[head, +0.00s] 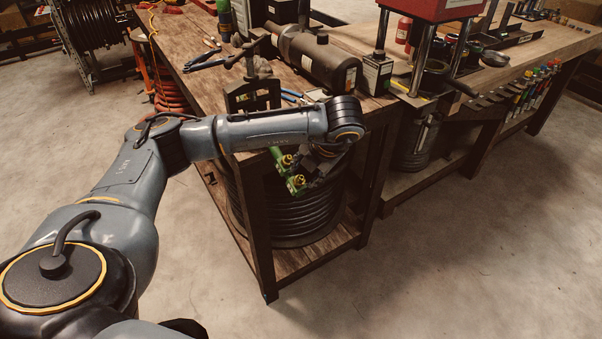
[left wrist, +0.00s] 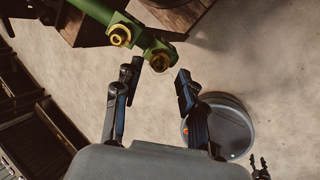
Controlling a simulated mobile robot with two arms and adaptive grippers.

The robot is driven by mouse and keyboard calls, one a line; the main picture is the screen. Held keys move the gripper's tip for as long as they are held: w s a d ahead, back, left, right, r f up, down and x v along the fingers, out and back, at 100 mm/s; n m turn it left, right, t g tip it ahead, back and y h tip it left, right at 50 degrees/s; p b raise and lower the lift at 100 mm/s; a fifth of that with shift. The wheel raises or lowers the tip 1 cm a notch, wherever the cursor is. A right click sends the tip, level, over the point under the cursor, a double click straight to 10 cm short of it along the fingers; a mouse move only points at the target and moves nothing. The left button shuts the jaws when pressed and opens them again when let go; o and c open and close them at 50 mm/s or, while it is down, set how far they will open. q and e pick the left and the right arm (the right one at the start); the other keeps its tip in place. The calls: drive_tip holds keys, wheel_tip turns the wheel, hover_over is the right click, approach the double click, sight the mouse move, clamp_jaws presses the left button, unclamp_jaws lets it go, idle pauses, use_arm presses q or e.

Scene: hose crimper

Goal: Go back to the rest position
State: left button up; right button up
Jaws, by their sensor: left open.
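My left gripper (head: 308,176) is at the front of the wooden workbench, below its top edge. In the left wrist view its two dark fingers (left wrist: 158,70) stand apart, with nothing held between them. A green bar with brass fittings (left wrist: 122,35) lies just beyond the fingertips; one fitting shows close to the gap between them. Green parts with brass fittings (head: 297,183) also show beside the gripper in the head view. Whether they touch the fingers I cannot tell. My right gripper is not seen in the head view.
A red press (head: 430,8) stands at right. Open concrete floor (head: 450,265) lies in front.

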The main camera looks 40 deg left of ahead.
use_arm(q)
drive_tip(key=shift+d+r, duration=0.2)
drive_tip(key=shift+r, duration=0.2)
